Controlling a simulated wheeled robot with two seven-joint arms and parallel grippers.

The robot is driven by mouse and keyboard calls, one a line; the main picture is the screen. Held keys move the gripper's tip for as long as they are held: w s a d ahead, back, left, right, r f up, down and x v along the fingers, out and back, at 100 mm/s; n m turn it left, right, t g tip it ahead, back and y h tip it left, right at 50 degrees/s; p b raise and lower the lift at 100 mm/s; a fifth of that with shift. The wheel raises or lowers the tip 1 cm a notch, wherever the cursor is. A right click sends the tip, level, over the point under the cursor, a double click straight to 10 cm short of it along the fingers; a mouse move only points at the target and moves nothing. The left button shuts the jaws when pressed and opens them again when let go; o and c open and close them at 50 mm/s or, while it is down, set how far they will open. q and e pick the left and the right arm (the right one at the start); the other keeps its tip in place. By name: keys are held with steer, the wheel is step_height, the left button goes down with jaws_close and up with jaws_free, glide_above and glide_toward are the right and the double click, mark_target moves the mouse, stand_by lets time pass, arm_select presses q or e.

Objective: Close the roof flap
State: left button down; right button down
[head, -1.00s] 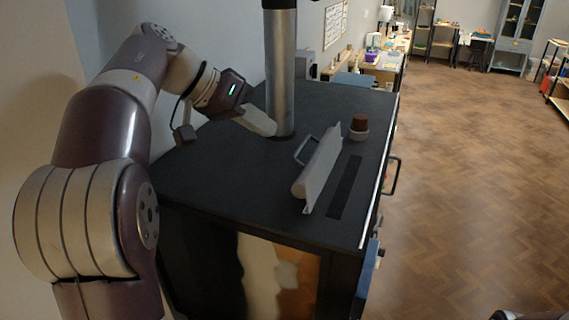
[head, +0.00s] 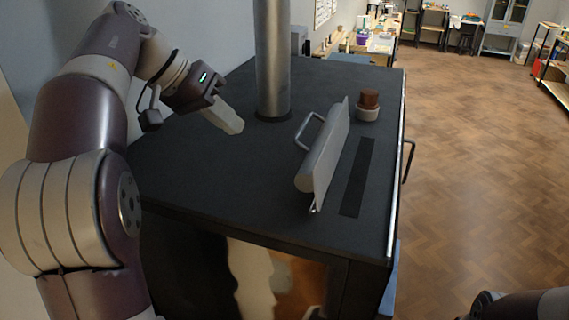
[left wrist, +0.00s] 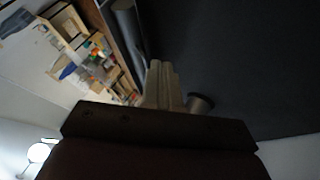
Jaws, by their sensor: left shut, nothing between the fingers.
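The roof flap (head: 324,157) is a light grey slab with a loop handle (head: 309,131) on its left side. It stands raised on the dark roof of a large box (head: 220,165), beside a long dark slot (head: 357,178) that lies uncovered to its right. My left gripper (head: 232,125) is shut and empty, above the left part of the roof, left of the flap and apart from it. Its pale fingers also show in the left wrist view (left wrist: 162,84). My right gripper is not seen; only a piece of my right arm shows at the bottom right.
A thick metal pipe (head: 272,60) rises from the roof between my left gripper and the flap's far side. A brown-topped round fitting (head: 368,105) stands behind the flap. The roof's near left area is bare. Wooden floor (head: 470,180) lies open at right.

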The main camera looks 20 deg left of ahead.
arm_select(q)
steer(key=p+x, duration=0.1)
steer(key=x, duration=0.8)
steer(key=shift+w+d, duration=0.1)
steer(key=shift+d, duration=0.05)
steer(key=d, duration=0.1)
steer(key=d+p, duration=0.1)
steer(key=d, duration=0.1)
steer(key=shift+w, duration=0.4)
steer(key=shift+s+d, duration=0.1)
steer(key=shift+d, duration=0.15)
steer(key=shift+s+d, duration=0.2)
steer(key=shift+d, duration=0.05)
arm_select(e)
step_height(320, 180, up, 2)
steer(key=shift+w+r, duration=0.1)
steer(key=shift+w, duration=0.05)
arm_select(q)
steer(key=shift+w+a, duration=0.15)
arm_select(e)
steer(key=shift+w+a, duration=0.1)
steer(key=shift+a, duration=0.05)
